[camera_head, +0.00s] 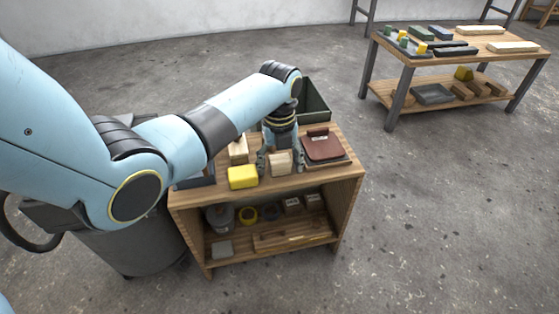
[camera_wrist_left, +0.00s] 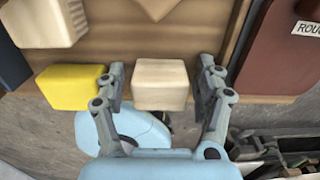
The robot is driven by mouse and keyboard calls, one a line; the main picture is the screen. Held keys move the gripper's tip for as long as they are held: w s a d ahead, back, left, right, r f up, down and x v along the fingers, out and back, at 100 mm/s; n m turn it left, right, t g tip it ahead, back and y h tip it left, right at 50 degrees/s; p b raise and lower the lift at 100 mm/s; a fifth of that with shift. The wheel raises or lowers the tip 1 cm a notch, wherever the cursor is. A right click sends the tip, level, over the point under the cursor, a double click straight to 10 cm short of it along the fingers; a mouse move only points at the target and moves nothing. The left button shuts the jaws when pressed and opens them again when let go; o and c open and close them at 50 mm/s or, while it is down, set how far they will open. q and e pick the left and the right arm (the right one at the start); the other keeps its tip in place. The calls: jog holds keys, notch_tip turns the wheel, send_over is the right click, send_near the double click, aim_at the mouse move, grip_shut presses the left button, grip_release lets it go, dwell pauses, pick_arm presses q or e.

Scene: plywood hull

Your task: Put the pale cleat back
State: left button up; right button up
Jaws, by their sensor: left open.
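A pale wooden block (camera_head: 280,162), which looks like the pale cleat, sits near the front edge of the small wooden bench (camera_head: 186,200). It also shows in the left wrist view (camera_wrist_left: 160,84). My left gripper (camera_head: 280,168) is open, its fingers on either side of this block. In the left wrist view the fingers (camera_wrist_left: 161,78) stand apart from it, with gaps at both sides. A second pale wooden piece (camera_head: 238,150) lies further back on the bench and shows at the top left of the wrist view (camera_wrist_left: 45,22). My right gripper is not in view.
A yellow block (camera_head: 242,177) lies close left of the gripper. A red-brown slab (camera_head: 322,146) lies to its right, and a dark green bin (camera_head: 318,99) is behind. The bench's lower shelf holds several items. A second table (camera_head: 480,48) stands far right.

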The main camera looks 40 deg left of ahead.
aim_at(280, 157)
pick_arm(q)
jog(key=shift+r, duration=0.2)
notch_tip(280, 157, up, 6)
jog(key=p, duration=0.3)
jog(key=shift+w+f, duration=0.1)
jog(key=shift+f, duration=0.15)
notch_tip(280, 157, up, 5)
jog(key=shift+r+p, duration=0.1)
jog(key=shift+p, duration=1.15)
jog(key=shift+r, duration=0.6)
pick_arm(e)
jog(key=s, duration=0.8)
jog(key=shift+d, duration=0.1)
